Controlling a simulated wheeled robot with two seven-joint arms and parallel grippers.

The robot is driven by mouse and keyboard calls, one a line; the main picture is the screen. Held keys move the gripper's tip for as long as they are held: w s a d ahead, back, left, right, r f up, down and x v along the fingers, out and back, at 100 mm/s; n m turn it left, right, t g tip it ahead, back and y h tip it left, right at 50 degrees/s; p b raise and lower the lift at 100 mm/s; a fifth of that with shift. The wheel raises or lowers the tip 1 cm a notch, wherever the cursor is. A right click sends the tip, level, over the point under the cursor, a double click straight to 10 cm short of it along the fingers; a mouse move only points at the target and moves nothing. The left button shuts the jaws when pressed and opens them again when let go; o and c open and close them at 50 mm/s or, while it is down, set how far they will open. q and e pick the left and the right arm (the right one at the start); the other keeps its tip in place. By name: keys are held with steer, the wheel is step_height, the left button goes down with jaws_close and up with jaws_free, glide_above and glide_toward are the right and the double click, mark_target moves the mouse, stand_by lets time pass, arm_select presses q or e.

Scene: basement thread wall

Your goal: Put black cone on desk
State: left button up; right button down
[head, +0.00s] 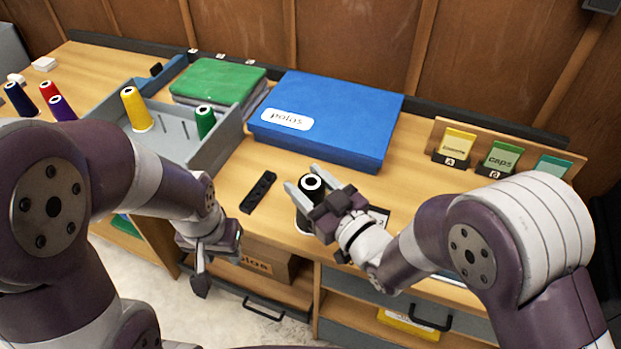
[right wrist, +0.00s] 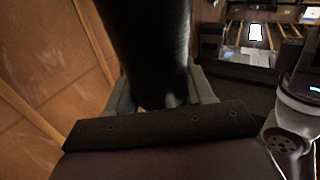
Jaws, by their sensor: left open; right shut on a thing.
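The black cone (head: 311,187) is a thread cone with a white top ring. It stands upright between the fingers of my right gripper (head: 308,195), over the front part of the desk (head: 240,165). In the right wrist view the black cone (right wrist: 145,40) fills the space between the fingers of my right gripper (right wrist: 160,95), which is shut on it. I cannot tell whether its base touches the desk. My left gripper (head: 205,270) is open and empty, hanging in front of the desk's front edge, below its top.
A black slotted bar (head: 258,192) lies left of the cone. A blue box (head: 330,115) and green folded cloth (head: 215,80) lie behind. A grey tray (head: 230,140) holds yellow (head: 136,110) and green (head: 205,121) cones. Label cards (head: 455,146) stand at right.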

steer(key=w+d+f+b, duration=0.1)
steer(key=w+d+f, duration=0.1)
steer(key=w+f, duration=0.3)
step_height(320, 180, down, 3)
steer(key=shift+w+d+r, duration=0.15)
steer(key=shift+w+d, duration=0.1)
steer(key=shift+w, duration=0.1)
steer(key=shift+s, duration=0.1)
steer(key=c, duration=0.8)
jaws_free()
steer(key=shift+c, duration=0.2)
steer(key=o, duration=0.4)
